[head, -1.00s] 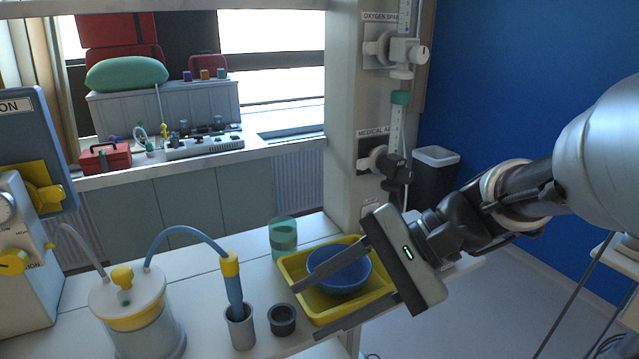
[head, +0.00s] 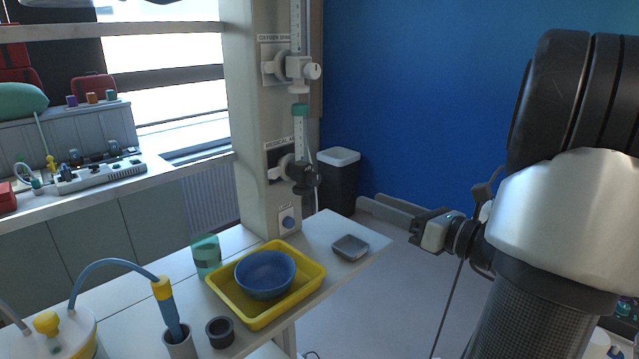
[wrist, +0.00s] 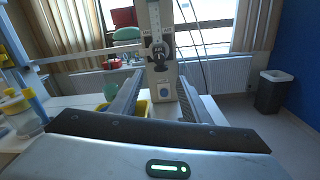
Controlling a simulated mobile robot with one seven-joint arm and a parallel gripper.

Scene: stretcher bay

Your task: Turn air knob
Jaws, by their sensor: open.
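The medical air flowmeter (head: 300,130) is mounted on the pale column, with a green band at its top. Its dark round knob (head: 312,176) faces right at the lower end. My gripper (head: 366,204) is open and empty, to the right of the knob and slightly lower in the head view, with its fingers pointing left. In the wrist view, a flowmeter body with a round knob (wrist: 160,52) shows ahead, beyond and between my two fingers (wrist: 158,78). The fingers look apart from it.
The oxygen flowmeter with a white knob (head: 313,71) sits above. A blue round outlet (head: 288,221) is below. A yellow tray (head: 262,318) with a blue bowl (head: 265,273), a grey dish (head: 350,247) and a green cup (head: 206,255) stand on the counter. A bin (head: 337,185) is behind.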

